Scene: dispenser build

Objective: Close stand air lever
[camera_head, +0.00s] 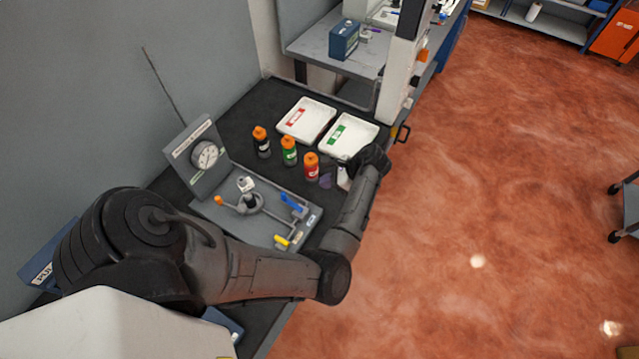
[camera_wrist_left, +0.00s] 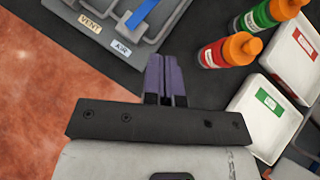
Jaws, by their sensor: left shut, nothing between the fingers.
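The stand (camera_head: 225,215) is a grey base with a gauge panel (camera_head: 192,160) at its back. A blue lever (camera_head: 291,203) lies at its right side, slanting along the base. In the left wrist view the blue lever (camera_wrist_left: 141,13) is partly cut off at the top, with the AIR label (camera_wrist_left: 121,48) below it. My left gripper (camera_head: 326,182) has purple fingers, pressed together and empty. It is right of the stand, apart from the blue lever. In the left wrist view, the fingers (camera_wrist_left: 166,60) are right of the AIR label. My right gripper is not seen.
Black, green and red bottles (camera_head: 311,168) with orange caps stand behind my fingers. Two white trays (camera_head: 325,143) lie beyond them. The bench edge drops to a red floor (camera_head: 480,200).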

